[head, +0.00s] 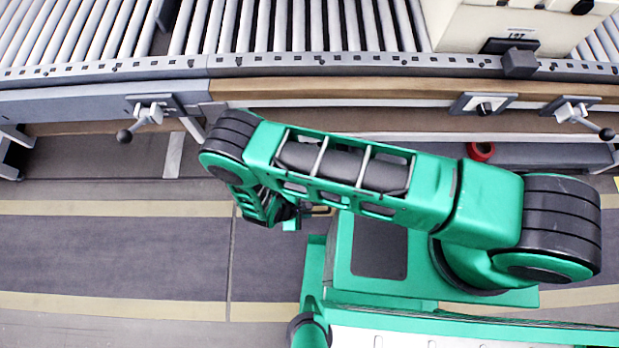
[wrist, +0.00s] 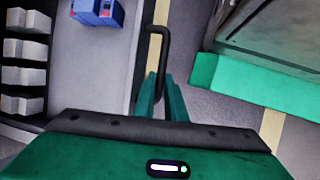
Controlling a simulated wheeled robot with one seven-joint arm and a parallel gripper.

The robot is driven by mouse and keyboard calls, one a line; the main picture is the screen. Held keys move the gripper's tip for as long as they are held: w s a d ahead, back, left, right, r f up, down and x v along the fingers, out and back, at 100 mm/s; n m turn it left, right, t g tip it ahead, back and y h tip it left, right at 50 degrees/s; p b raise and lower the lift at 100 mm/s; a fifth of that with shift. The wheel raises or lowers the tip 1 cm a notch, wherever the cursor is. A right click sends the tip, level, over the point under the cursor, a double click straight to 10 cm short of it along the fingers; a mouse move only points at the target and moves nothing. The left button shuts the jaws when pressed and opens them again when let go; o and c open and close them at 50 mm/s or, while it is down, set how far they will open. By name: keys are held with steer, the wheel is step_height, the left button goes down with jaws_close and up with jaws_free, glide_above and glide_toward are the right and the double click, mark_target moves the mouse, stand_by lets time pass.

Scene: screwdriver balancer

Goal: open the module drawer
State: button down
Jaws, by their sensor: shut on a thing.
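My gripper (wrist: 160,93) has its green fingers shut on a black bent bar handle (wrist: 163,50) in the wrist view. The handle stands at the dark front edge of the module drawer (wrist: 98,75), whose grey inside shows at the left. A blue module (wrist: 98,12) with a red part lies in it near the top of the picture. In the head view the gripper end lies low beside my green arm, largely hidden by it, and I cannot make out the drawer there.
In the wrist view several pale blocks (wrist: 25,75) sit in a dark rack at the far left. In the head view a roller conveyor bench (head: 310,60) runs along the back, with clamp knobs on its front and a cream box (head: 470,30) on top. Striped floor (head: 120,250) is clear at left.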

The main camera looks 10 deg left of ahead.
steer(key=shift+s+d, duration=0.2)
steer(key=shift+s, duration=1.25)
steer(key=shift+s+d, duration=0.15)
steer(key=shift+s, duration=1.3)
steer(key=c, duration=1.8)
jaws_free()
steer(key=v, duration=1)
steer(key=shift+r, duration=0.35)
steer(key=shift+s+a, duration=0.1)
steer(key=shift+s, duration=0.1)
